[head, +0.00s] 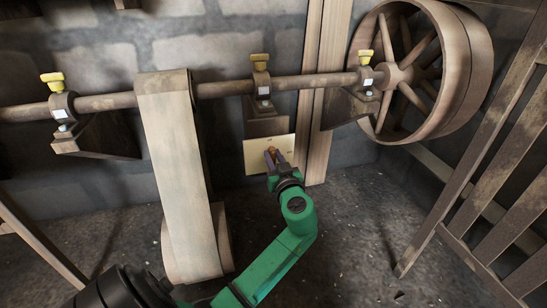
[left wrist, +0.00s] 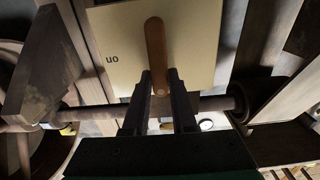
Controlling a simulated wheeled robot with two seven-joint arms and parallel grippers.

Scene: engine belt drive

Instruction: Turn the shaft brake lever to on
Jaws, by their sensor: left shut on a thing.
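The shaft brake lever is an orange-brown handle (left wrist: 155,50) on a pale plate (left wrist: 190,45). In the left wrist view it runs nearly straight down the picture. The word "on" shows upside down on the plate, to the left of the lever. The pale plate (head: 254,160) also shows in the head view, under the middle shaft bearing. My left gripper (head: 274,156) is in front of it, and in the left wrist view its fingers (left wrist: 160,88) are shut on the lever's free end. The gripper hides part of the plate in the head view. My right gripper is out of view.
A long shaft (head: 222,89) on yellow-topped bearings runs above the plate. A wide pale belt (head: 172,150) hangs left of my left arm. A large spoked wheel (head: 465,65) is at the upper right. A wooden rail fence (head: 470,195) stands at the right. Open floor lies between.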

